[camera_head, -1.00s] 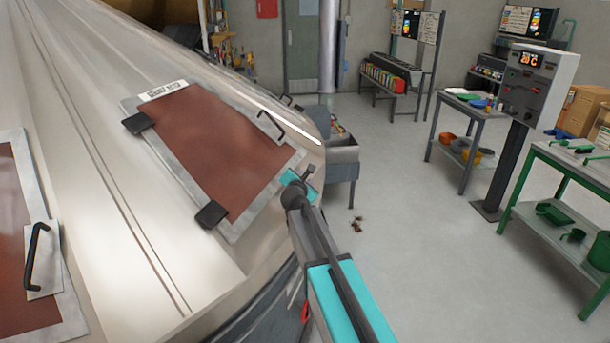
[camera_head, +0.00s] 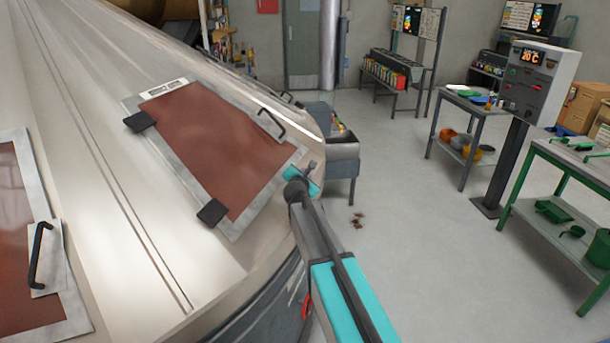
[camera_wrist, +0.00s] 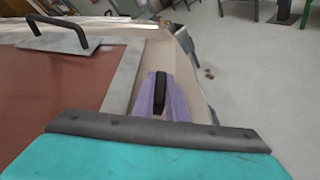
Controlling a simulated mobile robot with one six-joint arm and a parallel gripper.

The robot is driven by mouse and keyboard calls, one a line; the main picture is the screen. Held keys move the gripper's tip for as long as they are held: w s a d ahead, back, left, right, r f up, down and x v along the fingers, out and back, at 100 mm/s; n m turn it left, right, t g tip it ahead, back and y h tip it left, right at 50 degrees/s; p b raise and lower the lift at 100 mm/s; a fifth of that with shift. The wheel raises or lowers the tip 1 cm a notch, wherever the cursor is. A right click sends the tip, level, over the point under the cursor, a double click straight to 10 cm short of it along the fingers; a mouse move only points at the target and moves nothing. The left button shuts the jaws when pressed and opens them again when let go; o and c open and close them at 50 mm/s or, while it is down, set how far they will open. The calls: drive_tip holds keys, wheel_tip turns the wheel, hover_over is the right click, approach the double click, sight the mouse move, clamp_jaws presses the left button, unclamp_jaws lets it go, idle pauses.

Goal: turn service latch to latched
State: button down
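A black upright lever on a purple plate, which looks like the service latch (camera_wrist: 160,92), sits on the pale edge of the machine casing in the wrist view. My gripper (camera_head: 311,168) is at the casing's right edge, beside the lower right corner of the brown hatch panel (camera_head: 215,145). In the head view the gripper and arm hide the latch. In the wrist view my teal and dark grey gripper body fills the bottom, just below the lever. The fingertips are not clear, so I cannot tell their opening or whether they touch the lever.
The hatch has a black handle (camera_head: 270,126) and two dark hinges along its left side. A second hatch with a handle (camera_head: 38,254) is at the left. A grey control post (camera_head: 535,85) and a green-framed table (camera_head: 565,165) stand right.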

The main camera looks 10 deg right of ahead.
drive_tip(key=shift+n+t+y+b, duration=0.4)
drive_tip(key=shift+n, duration=0.1)
drive_tip(key=shift+f+n+t+y, duration=0.1)
drive_tip(key=shift+n+t+y, duration=0.2)
drive_tip(key=n+t+y+b, duration=0.1)
drive_tip(key=n+t+y, duration=0.1)
drive_tip(key=n+y, duration=0.2)
drive_tip(key=shift+w, duration=0.1)
drive_tip(key=n+y+b, duration=0.5)
drive_tip(key=shift+t+y, duration=0.3)
drive_tip(key=shift+y, duration=0.1)
drive_tip(key=n+g+y+b, duration=0.1)
drive_tip(key=n+y+b, duration=0.2)
drive_tip(key=n+g+y+b, duration=0.2)
drive_tip(key=n+y+b, duration=0.2)
drive_tip(key=shift+w, duration=0.15)
drive_tip(key=shift+a+r+n+g+y+b, duration=0.15)
drive_tip(key=shift+n+g+y+b, duration=0.3)
drive_tip(key=shift+n+g+y, duration=0.4)
drive_tip(key=shift+d+r+n+g+y+b, duration=0.1)
drive_tip(key=shift+n+g+y+b, duration=0.45)
drive_tip(key=shift+n, duration=0.5)
drive_tip(key=shift+n+g+y, duration=0.4)
drive_tip(key=shift+n+g, duration=0.1)
drive_tip(key=shift+g, duration=0.1)
drive_tip(key=shift+s+a+r+n+g, duration=0.1)
drive_tip(key=shift+s+r+n+g, duration=0.05)
drive_tip(key=shift+s+n+g, duration=0.2)
drive_tip(key=shift+w, duration=0.1)
